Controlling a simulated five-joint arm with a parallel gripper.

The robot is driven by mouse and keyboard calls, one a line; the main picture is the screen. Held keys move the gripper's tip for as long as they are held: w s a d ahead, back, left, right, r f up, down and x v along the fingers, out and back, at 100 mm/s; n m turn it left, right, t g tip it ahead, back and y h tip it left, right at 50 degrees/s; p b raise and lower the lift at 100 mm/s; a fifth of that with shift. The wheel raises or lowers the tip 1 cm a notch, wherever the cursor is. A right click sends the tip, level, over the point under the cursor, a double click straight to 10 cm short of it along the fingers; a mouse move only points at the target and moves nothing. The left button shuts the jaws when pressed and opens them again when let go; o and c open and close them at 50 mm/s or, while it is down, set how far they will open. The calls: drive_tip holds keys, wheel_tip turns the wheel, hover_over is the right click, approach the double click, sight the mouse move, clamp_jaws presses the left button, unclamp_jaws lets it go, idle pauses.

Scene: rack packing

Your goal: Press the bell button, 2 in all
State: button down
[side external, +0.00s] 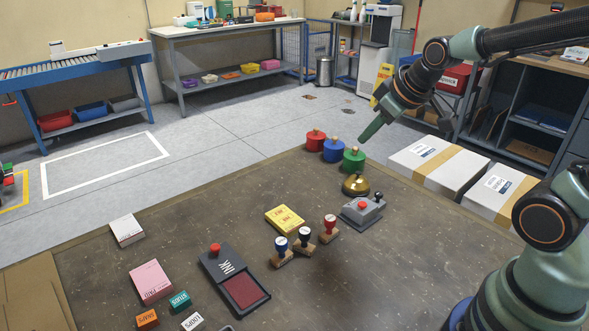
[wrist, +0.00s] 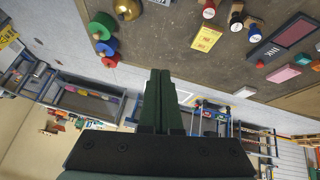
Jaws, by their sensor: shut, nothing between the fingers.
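The brass bell (side external: 355,185) stands on the brown table, behind a grey box with a red button (side external: 362,208). It also shows at the top of the wrist view (wrist: 127,9). My gripper (side external: 370,131) is shut and empty, its green fingers pointing down and to the left. It is in the air above the table's far side, higher than the bell and apart from it. In the wrist view the closed fingers (wrist: 161,88) point up the picture, with the bell beyond their tips to the left.
Green (side external: 354,158), blue (side external: 334,150) and red (side external: 315,140) round pieces with knobs stand behind the bell. Several stamps (side external: 304,239), a yellow box (side external: 285,219) and an ink pad (side external: 241,288) lie nearer. White cartons (side external: 437,166) stand right of the table. The table's left middle is mostly clear.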

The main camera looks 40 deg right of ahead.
drive_tip(key=w+d+f+n+h, duration=0.1)
drive_tip(key=w+d+f+n, duration=0.15)
drive_tip(key=w+d, duration=0.3)
drive_tip(key=t+h, duration=0.1)
drive_tip(key=t, duration=0.1)
hover_over(358, 175)
drive_tip(key=shift+n, duration=0.45)
drive_tip(key=f, duration=0.5)
drive_tip(key=shift+s+d, duration=0.3)
drive_tip(key=shift+s, duration=0.05)
drive_tip(key=shift+f, duration=4.35)
drive_tip(key=shift+f, duration=0.4)
drive_tip(key=shift+f, duration=0.5)
drive_tip(key=shift+r, duration=0.9)
